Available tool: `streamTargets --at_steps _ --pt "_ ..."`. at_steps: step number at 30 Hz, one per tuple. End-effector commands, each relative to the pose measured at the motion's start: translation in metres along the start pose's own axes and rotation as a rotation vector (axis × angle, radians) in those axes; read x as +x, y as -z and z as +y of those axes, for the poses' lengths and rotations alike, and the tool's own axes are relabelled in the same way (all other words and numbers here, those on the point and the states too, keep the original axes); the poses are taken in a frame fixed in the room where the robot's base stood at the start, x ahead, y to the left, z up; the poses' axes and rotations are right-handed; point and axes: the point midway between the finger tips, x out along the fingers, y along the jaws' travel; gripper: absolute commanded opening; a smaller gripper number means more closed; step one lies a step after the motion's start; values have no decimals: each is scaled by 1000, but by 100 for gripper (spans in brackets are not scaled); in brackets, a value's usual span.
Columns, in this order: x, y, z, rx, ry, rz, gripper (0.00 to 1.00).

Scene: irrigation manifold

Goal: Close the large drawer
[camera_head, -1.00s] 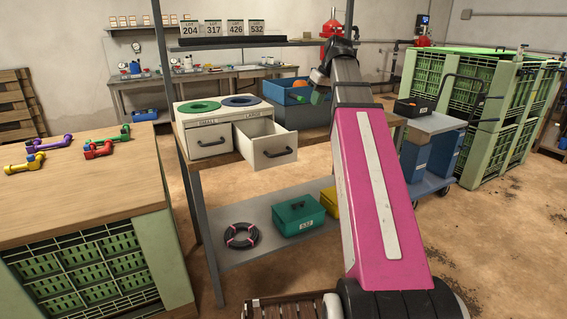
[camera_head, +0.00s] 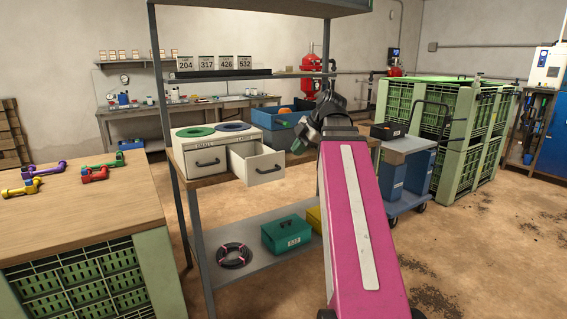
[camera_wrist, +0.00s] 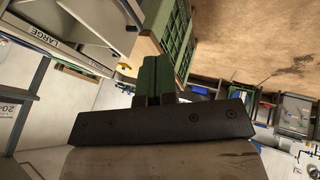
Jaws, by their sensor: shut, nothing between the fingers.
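The large drawer (camera_head: 266,177) is pulled out from the right half of a white two-drawer cabinet (camera_head: 196,142) on the workbench. Its front has a dark bar handle (camera_head: 268,169). The small drawer (camera_head: 200,168) beside it is shut. My gripper (camera_head: 299,144) is to the right of the large drawer's front and appears apart from it; my dark wrist partly hides it. In the wrist view, its green fingers (camera_wrist: 154,78) are together with nothing between them. The cabinet's LARGE label (camera_wrist: 38,36) shows at upper left there, tilted.
The shelf post (camera_head: 196,235) stands in front of the cabinet's left. A blue bin (camera_head: 275,120) is behind the drawer. A teal box (camera_head: 286,236) and a dark coil (camera_head: 233,256) lie on the lower shelf. A cart (camera_head: 408,150) stands to the right.

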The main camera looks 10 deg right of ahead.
Motion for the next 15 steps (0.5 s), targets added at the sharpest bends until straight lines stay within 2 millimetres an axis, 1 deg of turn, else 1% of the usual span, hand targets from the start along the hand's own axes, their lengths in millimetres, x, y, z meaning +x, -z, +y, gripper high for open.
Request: streamTargets --at_steps 5,15 --pt "21 0 -1 2 3 0 0" --pt "71 0 -1 3 3 0 0"
